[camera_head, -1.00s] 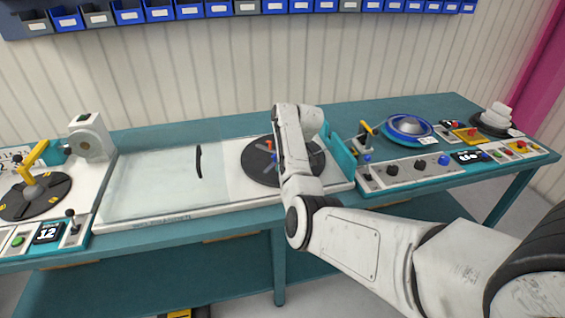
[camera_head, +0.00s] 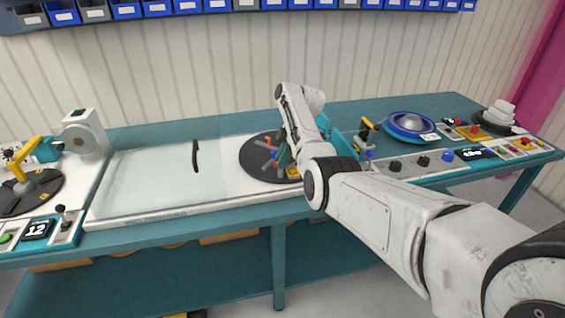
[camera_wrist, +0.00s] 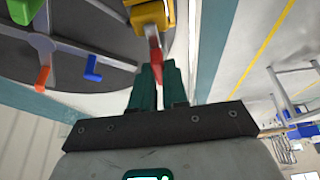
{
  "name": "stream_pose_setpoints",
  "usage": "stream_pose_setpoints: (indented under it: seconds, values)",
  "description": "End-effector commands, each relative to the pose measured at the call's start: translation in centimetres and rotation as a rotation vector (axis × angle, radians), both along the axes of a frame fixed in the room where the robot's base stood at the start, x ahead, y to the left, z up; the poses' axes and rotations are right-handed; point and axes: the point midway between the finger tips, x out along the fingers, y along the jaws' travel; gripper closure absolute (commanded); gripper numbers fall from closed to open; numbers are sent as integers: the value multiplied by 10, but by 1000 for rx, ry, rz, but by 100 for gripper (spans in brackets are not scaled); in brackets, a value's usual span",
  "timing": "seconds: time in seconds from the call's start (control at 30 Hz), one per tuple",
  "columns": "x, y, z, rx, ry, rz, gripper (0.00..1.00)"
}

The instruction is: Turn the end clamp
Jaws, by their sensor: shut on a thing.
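The end clamp (camera_wrist: 148,14) is a yellow block with a red-tipped lever (camera_wrist: 155,62) at the rim of a dark round reel plate in the wrist view. In the head view a bit of yellow (camera_head: 293,173) shows at the front right of that plate (camera_head: 252,166). My gripper (camera_wrist: 158,72) has its two teal fingers shut on the red lever tip, close below the yellow block. In the head view my gripper (camera_head: 284,156) is over the right part of the plate, partly hidden by my arm.
Grey spokes with an orange peg (camera_wrist: 43,78) and a blue peg (camera_wrist: 92,70) lie on the plate beside my fingers. A control panel (camera_head: 425,160) with knobs stands to the right.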

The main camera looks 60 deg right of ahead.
Motion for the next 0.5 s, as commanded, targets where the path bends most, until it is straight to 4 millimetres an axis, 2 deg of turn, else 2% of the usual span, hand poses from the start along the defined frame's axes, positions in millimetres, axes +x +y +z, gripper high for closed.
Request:
stream_pose_setpoints:
  seconds: [0.5]
  values:
    - [1,0,1,0,-3,39,100]
